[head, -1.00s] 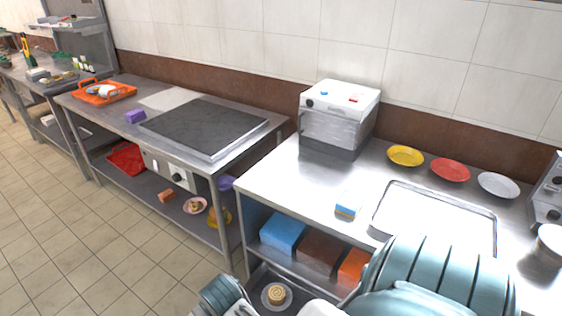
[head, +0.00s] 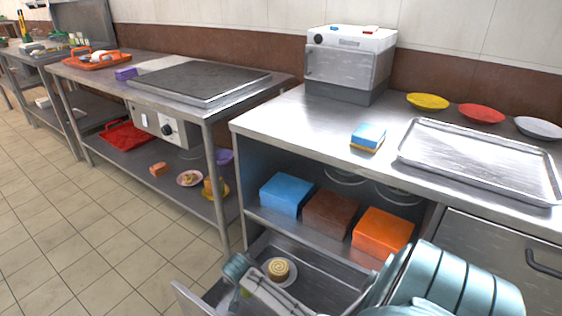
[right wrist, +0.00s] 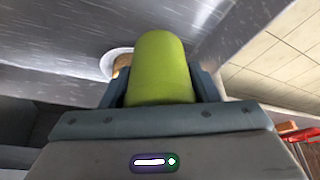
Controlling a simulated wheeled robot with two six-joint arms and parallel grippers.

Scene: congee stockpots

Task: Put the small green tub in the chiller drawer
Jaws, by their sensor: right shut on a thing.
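The small green tub (right wrist: 160,68) is between the fingers of my right gripper (right wrist: 160,88) in the right wrist view. In the head view my right gripper (head: 240,280) reaches over the left part of the open chiller drawer (head: 325,269), and only a sliver of green shows beside it. The gripper is shut on the tub. In the right wrist view the drawer's metal floor lies beyond the tub; I cannot tell whether the tub touches it. My left gripper is not in view.
A pale plate (head: 292,281) with a rolled pastry (head: 278,268) sits in the drawer close to my right gripper. Blue (head: 286,194), brown (head: 330,213) and orange (head: 382,233) boxes stand on the shelf above. The counter (head: 280,124) overhangs that shelf.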

